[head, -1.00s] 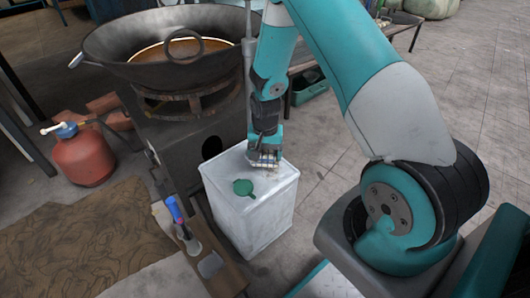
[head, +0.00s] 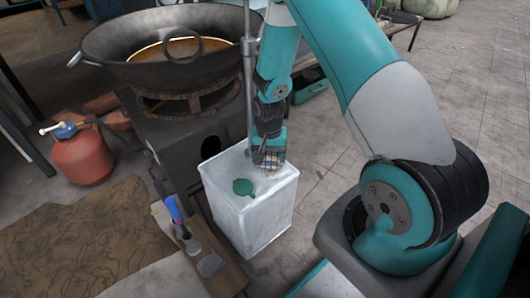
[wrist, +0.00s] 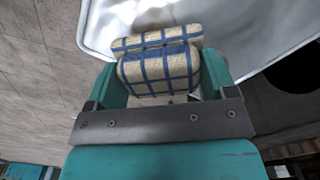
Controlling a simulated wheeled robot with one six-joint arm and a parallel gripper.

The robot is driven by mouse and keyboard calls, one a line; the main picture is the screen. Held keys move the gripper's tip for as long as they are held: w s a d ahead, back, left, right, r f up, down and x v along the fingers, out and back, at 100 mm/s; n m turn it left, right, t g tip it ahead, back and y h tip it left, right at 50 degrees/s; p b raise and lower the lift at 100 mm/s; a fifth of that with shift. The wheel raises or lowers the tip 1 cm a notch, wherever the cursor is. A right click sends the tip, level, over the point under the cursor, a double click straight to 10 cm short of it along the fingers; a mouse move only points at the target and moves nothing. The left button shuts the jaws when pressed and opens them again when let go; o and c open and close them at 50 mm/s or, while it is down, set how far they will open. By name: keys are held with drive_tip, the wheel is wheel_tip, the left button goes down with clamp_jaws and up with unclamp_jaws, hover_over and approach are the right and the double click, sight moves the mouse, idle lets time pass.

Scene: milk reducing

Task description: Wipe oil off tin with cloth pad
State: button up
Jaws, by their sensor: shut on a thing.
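The tin (head: 251,211) is a tall white rectangular can with a green cap (head: 243,187) on its top. It stands upright on the floor in the middle of the head view. My gripper (head: 268,163) is over the far right part of the tin's top. It is shut on the cloth pad (wrist: 158,70), a cream pad with blue checks, seen between the fingers in the wrist view. The tin's pale top (wrist: 240,25) shows beyond the pad. The pad is low at the top, but I cannot tell whether it touches.
A large wok (head: 120,62) of amber liquid sits on a dark stove behind the tin. A red gas cylinder (head: 82,158) stands left. A low wooden bench (head: 222,272) with a blue-handled brush (head: 174,210) is left of the tin.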

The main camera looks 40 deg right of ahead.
drive_tip(key=shift+s+a+f+p, duration=0.1)
drive_tip(key=shift+s+p, duration=0.3)
drive_tip(key=shift+s, duration=1.25)
drive_tip(key=shift+s+f+p, duration=0.1)
drive_tip(key=shift+s+p, duration=0.3)
drive_tip(key=shift+s, duration=1.25)
drive_tip(key=shift+f, duration=0.1)
drive_tip(key=shift+w+a+f, duration=0.1)
drive_tip(key=shift+w, duration=1.8)
drive_tip(key=shift+w+f, duration=0.1)
drive_tip(key=shift+w, duration=1.75)
drive_tip(key=shift+w+r+p, duration=0.1)
drive_tip(key=shift+w+p, duration=0.2)
drive_tip(key=shift+p, duration=0.2)
drive_tip(key=shift+c, duration=0.8)
drive_tip(key=shift+s+p, duration=0.7)
drive_tip(key=shift+s, duration=0.95)
drive_tip(key=shift+s+f+p, duration=0.15)
drive_tip(key=shift+s+p, duration=0.15)
drive_tip(key=shift+s, duration=0.9)
drive_tip(key=shift+s+f+p, duration=0.1)
drive_tip(key=shift+s+p, duration=0.2)
drive_tip(key=shift+s, duration=0.9)
drive_tip(key=shift+f, duration=0.1)
